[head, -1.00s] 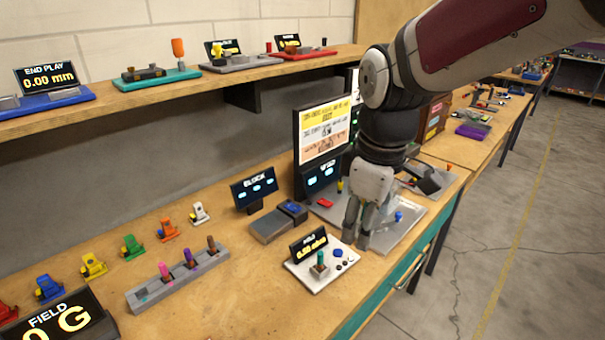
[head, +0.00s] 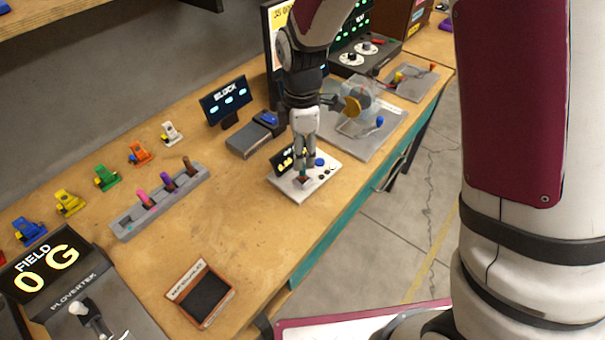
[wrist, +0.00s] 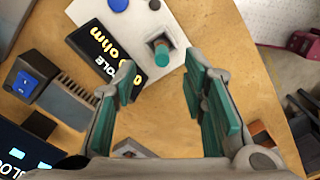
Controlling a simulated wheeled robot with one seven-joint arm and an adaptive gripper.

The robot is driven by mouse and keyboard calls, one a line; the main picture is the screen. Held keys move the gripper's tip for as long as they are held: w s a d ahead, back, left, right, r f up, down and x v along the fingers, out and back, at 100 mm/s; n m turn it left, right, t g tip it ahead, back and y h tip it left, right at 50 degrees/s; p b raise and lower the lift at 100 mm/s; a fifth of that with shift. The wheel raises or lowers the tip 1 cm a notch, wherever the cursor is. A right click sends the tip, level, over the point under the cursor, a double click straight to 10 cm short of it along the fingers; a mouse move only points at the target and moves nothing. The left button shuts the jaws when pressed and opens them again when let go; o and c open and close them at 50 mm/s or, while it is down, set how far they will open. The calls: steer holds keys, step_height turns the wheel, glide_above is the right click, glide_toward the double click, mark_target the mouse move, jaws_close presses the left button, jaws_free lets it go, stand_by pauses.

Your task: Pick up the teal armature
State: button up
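The teal armature (wrist: 163,53) stands upright in a socket of the white ohm meter (wrist: 143,22) in the wrist view. Its lower part (head: 303,176) shows under my gripper (head: 303,163) in the head view. In the wrist view my gripper (wrist: 161,68) is open, with the teal-padded fingers wide apart. The armature lies just beyond the fingertips, between them in the picture, and I see no contact. In the head view my gripper hangs pointing down over the meter, and it hides the armature's upper part and some of the meter's display.
A grey rack (head: 125,223) holds pink, purple and brown armatures to the left. A block display (head: 225,101) and a grey device (head: 250,138) stand behind. A clear-domed machine (head: 352,120) is close on the right. The bench between meter and dark pad (head: 207,296) is clear.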

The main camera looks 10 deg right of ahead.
mark_target(302, 176)
steer(key=shift+s+f+p, duration=0.15)
steer(key=shift+f+p, duration=0.2)
steer(key=shift+f, duration=2.95)
jaws_close()
